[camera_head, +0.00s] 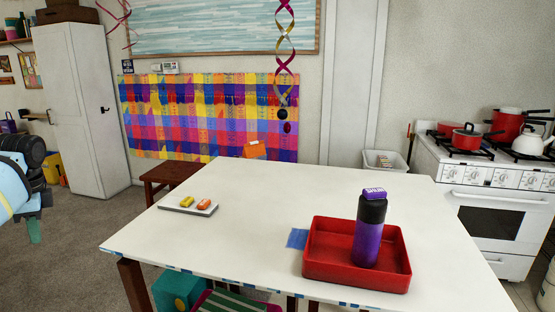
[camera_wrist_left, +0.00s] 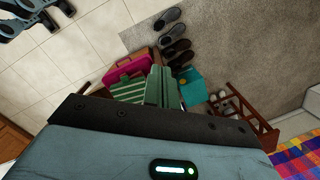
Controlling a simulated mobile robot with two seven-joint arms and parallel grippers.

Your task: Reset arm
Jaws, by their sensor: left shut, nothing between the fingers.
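My left gripper (camera_head: 34,232) hangs at the left edge of the head view, well left of the white table. Its green fingers point down. In the left wrist view the fingers (camera_wrist_left: 160,88) are together with nothing between them, above the floor. My right gripper does not show in the head view. The white table (camera_head: 250,232) bears a red tray (camera_head: 330,280).
A pale plate (camera_head: 176,208) with a yellow and an orange item lies on the table's left side. A blue cloth (camera_head: 297,239) lies beside the tray. A stove (camera_head: 490,190) stands at the right. Several shoes (camera_wrist_left: 177,49) lie on the carpet. Floor left of the table is free.

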